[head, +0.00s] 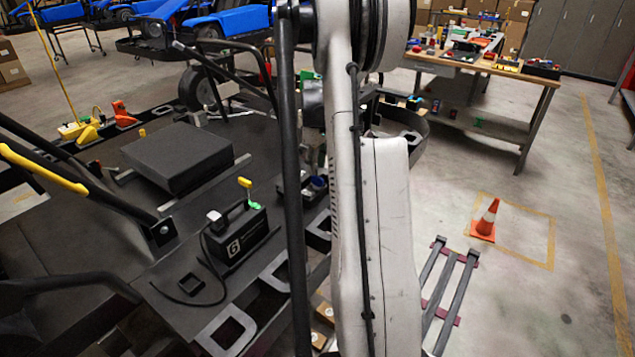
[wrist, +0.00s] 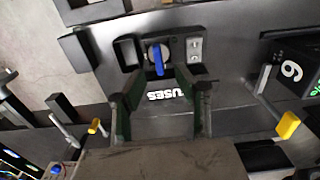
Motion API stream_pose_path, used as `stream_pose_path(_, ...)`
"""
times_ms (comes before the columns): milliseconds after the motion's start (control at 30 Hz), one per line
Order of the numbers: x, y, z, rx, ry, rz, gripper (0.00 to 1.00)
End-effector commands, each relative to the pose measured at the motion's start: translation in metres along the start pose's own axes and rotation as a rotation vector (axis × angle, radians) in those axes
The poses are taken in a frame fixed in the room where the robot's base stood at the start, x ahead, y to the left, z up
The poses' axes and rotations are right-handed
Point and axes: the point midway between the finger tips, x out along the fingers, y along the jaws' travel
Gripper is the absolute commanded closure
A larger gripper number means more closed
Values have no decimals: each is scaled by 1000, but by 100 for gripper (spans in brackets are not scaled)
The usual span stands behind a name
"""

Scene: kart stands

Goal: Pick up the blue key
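The blue key (wrist: 158,60) stands in a round silver switch on a dark panel (wrist: 225,50) in the wrist view. My gripper (wrist: 158,84) is open, with its two dark green fingers apart and nothing between them. The fingertips point toward the key, one to each side of its line and a little below it in the picture. I cannot tell how far they are from it. In the head view my arm hides the gripper, and I cannot make out the key there.
Beside the key are a metal-terminal block (wrist: 195,50) and a dark rectangular socket (wrist: 128,52). Yellow-tipped levers (wrist: 288,124) stand at both sides. In the head view a black box marked 6 (head: 238,235) sits on the kart, and an orange cone (head: 486,222) stands on open floor.

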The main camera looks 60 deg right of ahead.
Motion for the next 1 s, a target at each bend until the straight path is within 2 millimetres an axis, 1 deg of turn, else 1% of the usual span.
stream_pose_path(200,29,2,3,1,0,0,69)
stream_pose_path(300,40,2,3,1,0,0,69)
stream_pose_path(433,48,2,3,0,0,0,69)
stream_pose_path(633,48,2,3,0,0,0,69)
stream_pose_path(667,48,2,3,0,0,0,72)
stream_pose_path(867,48,2,3,0,0,0,98)
stream_pose_path(900,48,2,3,0,0,0,100)
stream_pose_path(1000,48,2,3,0,0,0,100)
